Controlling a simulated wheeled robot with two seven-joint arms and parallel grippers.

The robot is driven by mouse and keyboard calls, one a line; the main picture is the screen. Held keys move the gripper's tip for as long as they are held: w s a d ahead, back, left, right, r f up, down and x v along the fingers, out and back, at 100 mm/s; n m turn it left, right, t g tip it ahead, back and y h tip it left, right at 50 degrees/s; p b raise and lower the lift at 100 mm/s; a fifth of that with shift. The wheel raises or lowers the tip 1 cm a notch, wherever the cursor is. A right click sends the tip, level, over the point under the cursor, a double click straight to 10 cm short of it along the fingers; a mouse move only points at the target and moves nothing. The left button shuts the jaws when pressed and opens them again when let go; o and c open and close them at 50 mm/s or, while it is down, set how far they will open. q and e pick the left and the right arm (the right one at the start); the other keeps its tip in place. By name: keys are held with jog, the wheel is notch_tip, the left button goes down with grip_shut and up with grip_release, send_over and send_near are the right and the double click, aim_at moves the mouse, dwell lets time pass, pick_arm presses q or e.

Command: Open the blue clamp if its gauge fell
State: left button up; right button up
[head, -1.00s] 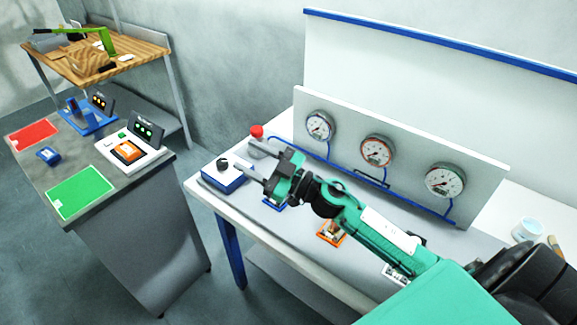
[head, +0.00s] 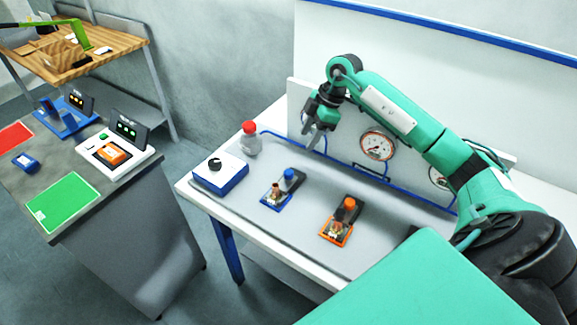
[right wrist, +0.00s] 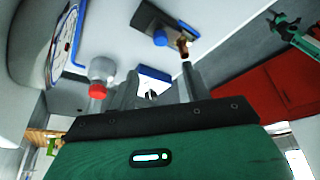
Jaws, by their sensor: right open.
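The blue clamp (head: 283,190) lies on the grey bench mat, with a blue knob, a dark plate and a coppery fitting. It also shows in the right wrist view (right wrist: 165,36). I cannot tell whether it is open or closed. My right gripper (head: 314,143) is open and empty, raised behind the blue clamp, before the left end of the gauge board. It hides the left gauge in the head view. That gauge (right wrist: 62,45) shows edge-on in the right wrist view, its reading unclear. In that view, a teal arm end (right wrist: 288,30), apparently my left, shows at the upper right.
The orange clamp (head: 341,221) sits right of the blue one. The middle gauge (head: 377,145) shows; my arm partly covers the right gauge (head: 438,177). A red-topped bottle (head: 250,138) and a knob box (head: 220,174) stand left. A side table holds a green mat (head: 64,202).

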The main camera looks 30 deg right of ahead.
aim_at(289, 172)
jog(key=p+x, duration=0.4)
jog(key=x, duration=0.8)
jog(key=shift+a+f, duration=0.25)
jog(key=shift+f, duration=0.05)
jog(key=shift+a+f, duration=0.1)
jog(key=shift+f, duration=0.3)
jog(key=shift+c, duration=0.2)
